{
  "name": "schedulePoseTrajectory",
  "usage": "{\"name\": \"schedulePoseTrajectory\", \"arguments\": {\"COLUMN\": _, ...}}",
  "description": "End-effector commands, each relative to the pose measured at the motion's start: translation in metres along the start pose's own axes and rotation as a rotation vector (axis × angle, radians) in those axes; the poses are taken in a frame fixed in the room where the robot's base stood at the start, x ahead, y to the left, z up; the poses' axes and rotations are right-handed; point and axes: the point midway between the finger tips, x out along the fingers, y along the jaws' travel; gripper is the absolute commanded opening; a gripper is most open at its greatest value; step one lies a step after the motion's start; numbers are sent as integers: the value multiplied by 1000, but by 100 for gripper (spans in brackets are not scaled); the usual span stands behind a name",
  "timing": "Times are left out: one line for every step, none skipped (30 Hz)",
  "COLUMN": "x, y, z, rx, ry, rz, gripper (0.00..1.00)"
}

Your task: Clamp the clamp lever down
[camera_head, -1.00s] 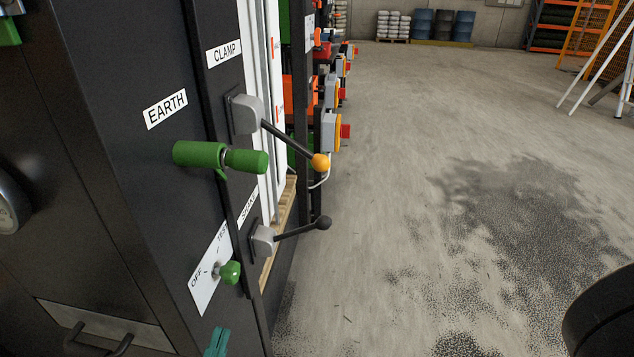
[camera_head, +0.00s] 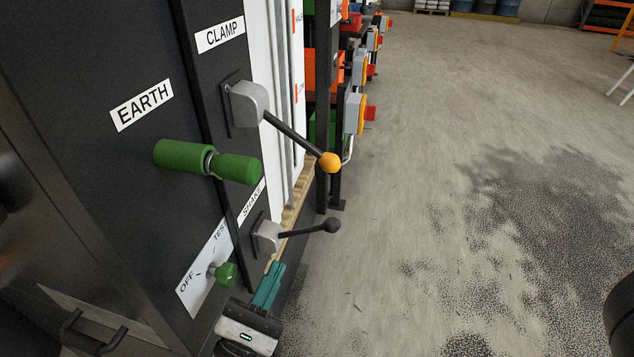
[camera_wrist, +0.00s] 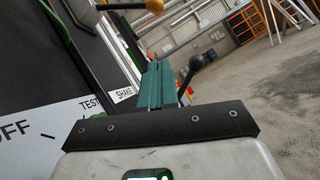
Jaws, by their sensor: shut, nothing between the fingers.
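The clamp lever (camera_head: 298,138) is a black rod with a yellow ball knob, on a grey hub under the CLAMP label (camera_head: 219,34). It slants down and to the right from its hub. Its knob (camera_wrist: 154,4) shows at the top edge of the wrist view. My gripper (camera_head: 274,270) has teal fingers that are shut and empty. It is below the clamp lever, just below the shake lever (camera_head: 305,231), and apart from the yellow knob. In the wrist view my gripper's fingers (camera_wrist: 156,72) point up and away.
The shake lever, with a black knob, also shows in the wrist view (camera_wrist: 188,76). A green EARTH handle (camera_head: 207,161) and a green OFF/TEST knob (camera_head: 225,273) stick out from the black panel (camera_head: 110,210). The concrete floor (camera_head: 430,150) to the right is mostly clear.

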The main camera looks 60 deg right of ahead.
Motion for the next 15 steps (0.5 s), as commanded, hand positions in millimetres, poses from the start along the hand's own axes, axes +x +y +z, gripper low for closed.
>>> {"name": "schedulePoseTrajectory", "arguments": {"x": 12, "y": 0, "z": 2, "rx": -1, "ry": -1, "rz": -3, "gripper": 0}}
{"name": "schedulePoseTrajectory", "arguments": {"x": 18, "y": 0, "z": 2, "rx": -1, "ry": -2, "rz": -4, "gripper": 0}}
{"name": "schedulePoseTrajectory", "arguments": {"x": 26, "y": 0, "z": 2, "rx": 0, "ry": -2, "rz": -4, "gripper": 0}}
{"name": "schedulePoseTrajectory", "arguments": {"x": 32, "y": 0, "z": 2, "rx": 0, "ry": -2, "rz": -4, "gripper": 0}}
{"name": "schedulePoseTrajectory", "arguments": {"x": 38, "y": 0, "z": 2, "rx": 0, "ry": -2, "rz": -3, "gripper": 0}}
{"name": "schedulePoseTrajectory", "arguments": {"x": 46, "y": 0, "z": 2, "rx": 0, "ry": -2, "rz": -4, "gripper": 0}}
{"name": "schedulePoseTrajectory", "arguments": {"x": 52, "y": 0, "z": 2, "rx": 0, "ry": -2, "rz": -3, "gripper": 0}}
{"name": "schedulePoseTrajectory", "arguments": {"x": 58, "y": 0, "z": 2, "rx": -1, "ry": -2, "rz": -4, "gripper": 0}}
{"name": "schedulePoseTrajectory", "arguments": {"x": 66, "y": 0, "z": 2, "rx": -1, "ry": -1, "rz": -3, "gripper": 0}}
{"name": "schedulePoseTrajectory", "arguments": {"x": 72, "y": 0, "z": 2, "rx": -1, "ry": -2, "rz": -4, "gripper": 0}}
{"name": "schedulePoseTrajectory", "arguments": {"x": 78, "y": 0, "z": 2, "rx": -1, "ry": -3, "rz": -3, "gripper": 0}}
{"name": "schedulePoseTrajectory", "arguments": {"x": 86, "y": 0, "z": 2, "rx": 0, "ry": -3, "rz": -3, "gripper": 0}}
{"name": "schedulePoseTrajectory", "arguments": {"x": 91, "y": 0, "z": 2, "rx": 0, "ry": -2, "rz": -2, "gripper": 0}}
{"name": "schedulePoseTrajectory", "arguments": {"x": 97, "y": 0, "z": 2, "rx": 0, "ry": -2, "rz": -4, "gripper": 0}}
{"name": "schedulePoseTrajectory", "arguments": {"x": 106, "y": 0, "z": 2, "rx": 0, "ry": -2, "rz": -4, "gripper": 0}}
